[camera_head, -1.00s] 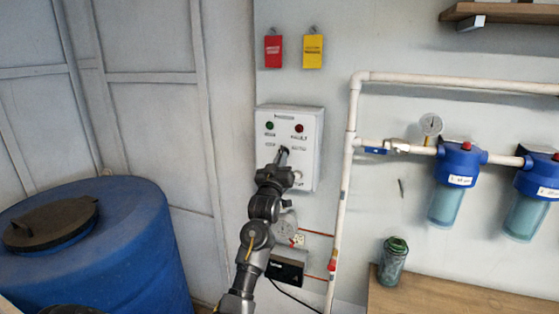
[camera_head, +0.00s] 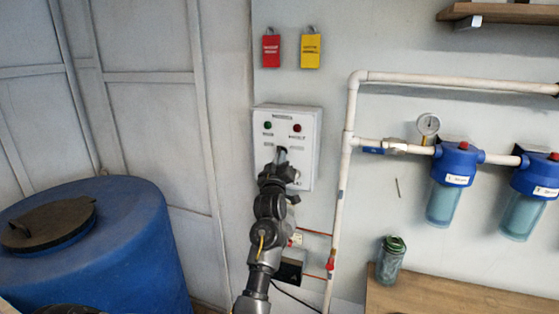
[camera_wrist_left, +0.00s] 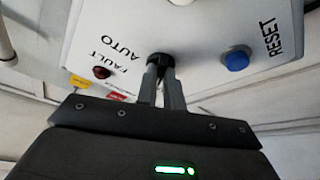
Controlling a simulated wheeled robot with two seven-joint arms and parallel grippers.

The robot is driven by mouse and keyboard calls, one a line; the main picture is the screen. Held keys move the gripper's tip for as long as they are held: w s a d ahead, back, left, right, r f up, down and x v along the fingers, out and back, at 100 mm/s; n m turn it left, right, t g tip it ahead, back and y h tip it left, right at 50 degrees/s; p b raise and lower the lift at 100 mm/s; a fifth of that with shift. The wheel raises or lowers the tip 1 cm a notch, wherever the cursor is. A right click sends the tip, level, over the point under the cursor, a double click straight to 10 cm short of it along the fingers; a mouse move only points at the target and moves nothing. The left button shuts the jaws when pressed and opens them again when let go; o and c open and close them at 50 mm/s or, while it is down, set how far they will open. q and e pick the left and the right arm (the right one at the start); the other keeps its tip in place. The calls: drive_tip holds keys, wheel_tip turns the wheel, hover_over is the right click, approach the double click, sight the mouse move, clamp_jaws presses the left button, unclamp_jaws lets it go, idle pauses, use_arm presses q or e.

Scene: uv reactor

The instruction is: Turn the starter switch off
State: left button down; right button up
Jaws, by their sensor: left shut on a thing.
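The white control box (camera_head: 310,150) is on the wall, with a green lamp (camera_head: 268,125) and a red lamp (camera_head: 297,128) near its top. My left gripper (camera_head: 281,153) reaches up to the box's lower half and hides the switch in the head view. In the left wrist view, the left gripper (camera_wrist_left: 162,85) is shut on the black starter switch knob (camera_wrist_left: 159,60). The word AUTO stands beside the knob, and a blue RESET button (camera_wrist_left: 237,59) is to its right. The knob's exact angle is hard to tell. My right gripper is not in view.
A blue barrel (camera_head: 110,240) stands at the left. A white pipe (camera_head: 345,180) runs down the wall close to the box's right. Blue filter housings (camera_head: 456,165) hang further right, above a wooden bench (camera_head: 430,297) with a green jar (camera_head: 390,260).

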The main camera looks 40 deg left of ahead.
use_arm(q)
drive_tip(key=c, duration=1.5)
unclamp_jaws()
drive_tip(key=b+v, duration=0.4)
drive_tip(key=v, duration=0.7)
drive_tip(key=shift+w+a, duration=0.1)
